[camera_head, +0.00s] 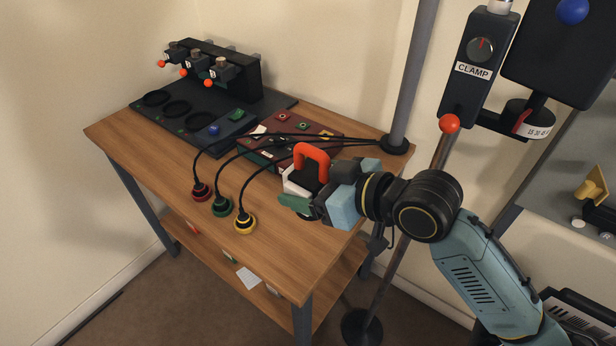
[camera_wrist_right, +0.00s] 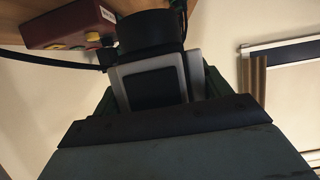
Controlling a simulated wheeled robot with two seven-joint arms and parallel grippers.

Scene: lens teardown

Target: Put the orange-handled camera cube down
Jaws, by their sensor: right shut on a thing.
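The camera cube (camera_head: 297,181) has a pale body, a dark face and a bright orange handle on top. In the head view it is at the right part of the wooden table, and my right gripper (camera_head: 296,203) is shut on it. In the right wrist view the cube (camera_wrist_right: 150,85) sits between the fingers, with a black cylindrical part (camera_wrist_right: 150,32) beyond it. I cannot tell whether its underside touches the table. My left gripper is in neither view.
The wooden table (camera_head: 150,165) holds a black station with several orange-knobbed units (camera_head: 215,75), a dark red box (camera_head: 262,150) and red, green and yellow plugs (camera_head: 245,222) on black cables. A grey post (camera_head: 410,80) stands at the right corner. The front left tabletop is clear.

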